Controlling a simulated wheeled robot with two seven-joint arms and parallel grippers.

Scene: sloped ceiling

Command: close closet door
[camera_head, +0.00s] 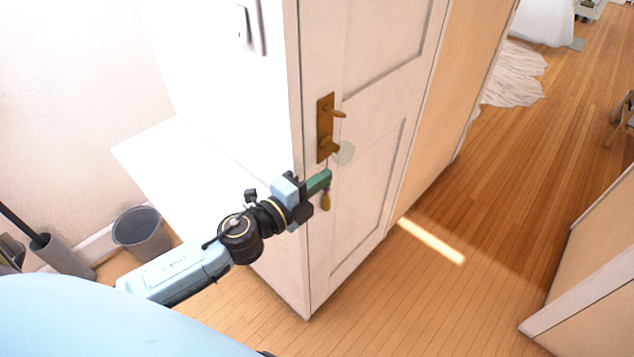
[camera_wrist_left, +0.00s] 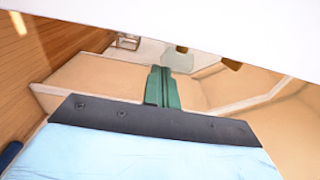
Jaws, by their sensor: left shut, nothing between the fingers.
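The closet door (camera_head: 372,100) is a white panelled door in the middle of the head view. A brown metal plate with a handle (camera_head: 325,128) is on it near its left edge. My left gripper (camera_head: 326,178) is shut and empty, with its green fingers just below the handle plate, in front of the door's lower left part. Whether the fingers touch the door I cannot tell. In the left wrist view the green fingers (camera_wrist_left: 162,86) are together, and a white surface fills the top. My right gripper is not in view.
A grey bin (camera_head: 141,232) stands on the floor at the left, beside a grey container (camera_head: 62,256). A white wall with a switch (camera_head: 241,24) is left of the door. Wooden floor (camera_head: 480,180) lies open to the right, with a pale rug (camera_head: 515,75) farther back.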

